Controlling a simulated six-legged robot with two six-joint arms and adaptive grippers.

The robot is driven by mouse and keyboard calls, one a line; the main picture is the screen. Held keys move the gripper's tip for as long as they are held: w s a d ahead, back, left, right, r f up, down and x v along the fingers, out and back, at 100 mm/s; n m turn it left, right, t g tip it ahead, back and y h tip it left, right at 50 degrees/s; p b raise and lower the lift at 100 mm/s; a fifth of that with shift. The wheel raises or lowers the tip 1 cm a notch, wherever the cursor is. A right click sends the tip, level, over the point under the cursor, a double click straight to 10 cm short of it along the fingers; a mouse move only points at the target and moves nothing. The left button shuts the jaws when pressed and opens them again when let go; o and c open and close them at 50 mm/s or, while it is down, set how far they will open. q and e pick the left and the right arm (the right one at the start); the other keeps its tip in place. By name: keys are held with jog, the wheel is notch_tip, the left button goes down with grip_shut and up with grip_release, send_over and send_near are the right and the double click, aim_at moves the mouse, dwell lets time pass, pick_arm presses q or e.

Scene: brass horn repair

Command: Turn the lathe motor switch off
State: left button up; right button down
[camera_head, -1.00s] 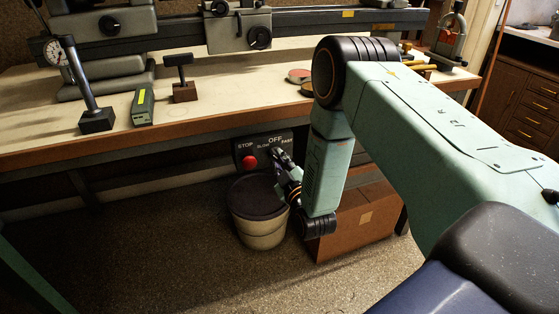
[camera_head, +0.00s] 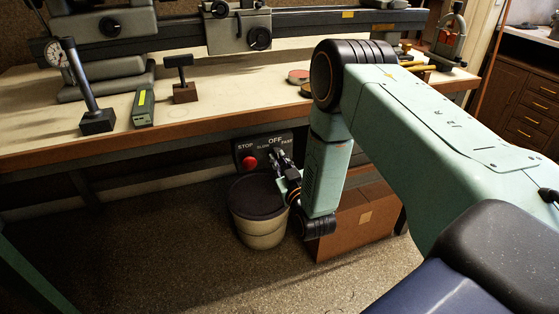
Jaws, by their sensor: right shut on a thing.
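The lathe motor switch panel (camera_head: 251,146) is a dark plate below the bench's front edge. It carries a red STOP button (camera_head: 249,162) on the left and the marks SLOW, OFF and FAST on the right. My right gripper (camera_head: 275,156) reaches up to the panel just under the OFF mark, and its fingers are shut on the switch's handle. The gripper covers the handle, so its exact angle is hidden. The lathe (camera_head: 320,23) stands on the bench above. My left gripper is not in view.
A lidded bin (camera_head: 262,234) stands on the floor directly below the panel and my gripper. A brown box (camera_head: 352,230) is to its right. The bench (camera_head: 110,150) overhangs the panel and holds a dial gauge stand (camera_head: 91,112). The floor at left is clear.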

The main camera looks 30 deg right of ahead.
jog(key=shift+m, duration=0.8)
jog(key=c, duration=1.4)
grip_release()
jog(key=shift+o, duration=0.2)
jog(key=v, duration=1.2)
